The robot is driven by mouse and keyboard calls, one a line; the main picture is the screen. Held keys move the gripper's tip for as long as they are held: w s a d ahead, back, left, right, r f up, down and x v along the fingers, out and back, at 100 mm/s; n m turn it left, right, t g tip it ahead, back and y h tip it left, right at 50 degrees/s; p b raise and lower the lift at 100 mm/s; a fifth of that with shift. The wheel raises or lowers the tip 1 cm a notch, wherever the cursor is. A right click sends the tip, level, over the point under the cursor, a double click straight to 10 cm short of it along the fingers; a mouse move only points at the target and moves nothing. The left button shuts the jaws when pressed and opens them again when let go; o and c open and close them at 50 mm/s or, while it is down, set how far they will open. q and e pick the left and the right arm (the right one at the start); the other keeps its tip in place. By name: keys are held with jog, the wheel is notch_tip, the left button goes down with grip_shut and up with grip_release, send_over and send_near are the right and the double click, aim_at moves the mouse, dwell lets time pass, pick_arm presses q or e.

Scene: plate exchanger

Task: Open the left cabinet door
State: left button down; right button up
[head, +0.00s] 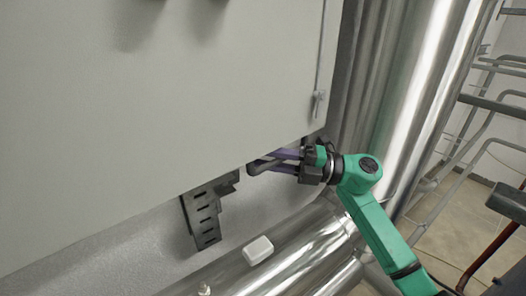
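The large pale grey cabinet (170,115) fills the upper left of the head view, and its flat face looks closed. A thin rod and a small latch-like handle (318,102) are near its right edge. I cannot tell which panel is the left door. My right gripper (258,163), on a green arm from the lower right, is at the cabinet's lower edge, below and left of the handle. Its dark and purple fingers look spread apart, with nothing seen between them. Whether they touch the edge is unclear. My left gripper is out of view.
A dark slotted bracket (205,215) is under the cabinet. Shiny metal pipes (300,250) run below it, with a white box (257,250) there. A thick vertical pipe (425,90) stands at right, with metal railings (485,120) and floor beyond.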

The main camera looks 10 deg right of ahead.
jog(key=shift+s+d, duration=0.1)
grip_shut()
dwell(1.2)
